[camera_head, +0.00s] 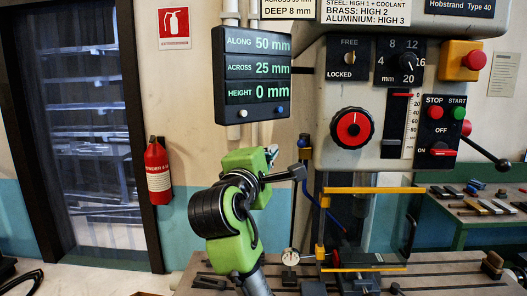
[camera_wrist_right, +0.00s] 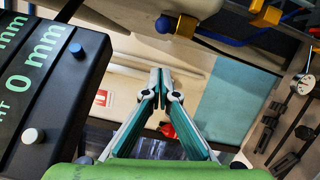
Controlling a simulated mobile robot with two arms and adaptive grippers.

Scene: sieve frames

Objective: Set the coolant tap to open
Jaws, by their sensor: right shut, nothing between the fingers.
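The coolant tap appears to be the small dark and blue fitting (camera_head: 304,142) on the machine's front left, above a blue hose (camera_head: 334,217). I cannot tell the tap's setting. My right gripper (camera_head: 271,153), on the green arm, is just left of the fitting in the head view. Its teal fingers (camera_wrist_right: 160,76) are shut with nothing between them, apart from the blue knob. The arm hides part of the area below. My left gripper is out of view.
A black readout box (camera_head: 252,78) hangs close above my right gripper. Yellow guard bars (camera_head: 375,190) stand to the right, over a slotted table (camera_head: 450,266). Red stop buttons (camera_head: 473,60) and a red-black dial (camera_head: 352,128) are on the machine. A fire extinguisher (camera_head: 158,172) is at left.

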